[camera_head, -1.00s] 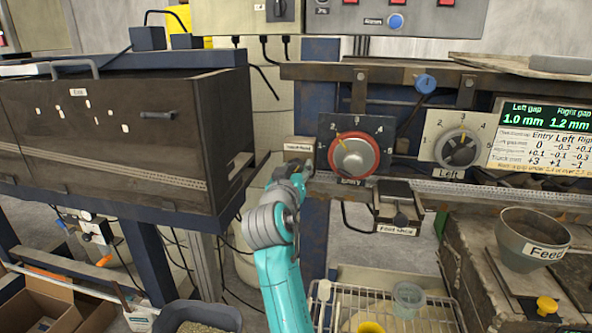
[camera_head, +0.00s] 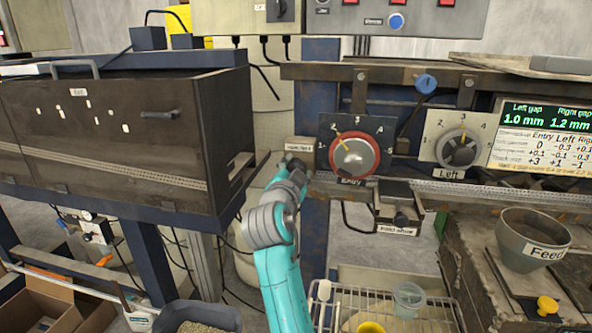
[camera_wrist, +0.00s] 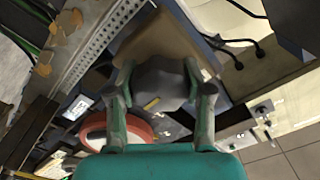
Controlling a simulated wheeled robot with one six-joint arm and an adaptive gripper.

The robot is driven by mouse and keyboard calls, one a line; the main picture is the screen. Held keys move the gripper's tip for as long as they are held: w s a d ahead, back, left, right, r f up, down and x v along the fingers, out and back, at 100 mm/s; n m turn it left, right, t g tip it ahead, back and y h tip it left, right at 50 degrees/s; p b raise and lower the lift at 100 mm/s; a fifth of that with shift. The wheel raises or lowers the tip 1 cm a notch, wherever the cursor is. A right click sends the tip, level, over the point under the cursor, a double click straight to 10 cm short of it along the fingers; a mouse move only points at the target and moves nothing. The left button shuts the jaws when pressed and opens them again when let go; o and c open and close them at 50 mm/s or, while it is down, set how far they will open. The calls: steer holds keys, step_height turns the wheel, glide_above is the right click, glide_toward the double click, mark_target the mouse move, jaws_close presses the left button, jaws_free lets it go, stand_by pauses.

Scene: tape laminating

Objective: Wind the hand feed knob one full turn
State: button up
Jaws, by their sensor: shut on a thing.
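The hand feed knob (camera_wrist: 160,84) is dark grey with a small yellowish pointer mark. It sits between the two fingers of my gripper (camera_wrist: 159,73) in the wrist view, one finger on each side, and the gripper is shut on it. In the head view my gripper (camera_head: 293,164) is just below the small hand feed label plate (camera_head: 299,143), left of the red Entry dial. The knob is mostly hidden there by my gripper.
The red-rimmed Entry dial (camera_head: 355,156) is close to the right of my gripper, with the Left dial (camera_head: 458,149) farther right. A dark oven-like box (camera_head: 110,140) stands to the left. A wire rack (camera_head: 440,314) lies below.

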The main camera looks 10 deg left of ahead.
steer(key=m, duration=0.4)
steer(key=shift+m, duration=2.3)
steer(key=o, duration=1.2)
steer(key=shift+c, duration=0.2)
steer(key=s, duration=1.2)
steer(key=shift+a, duration=0.2)
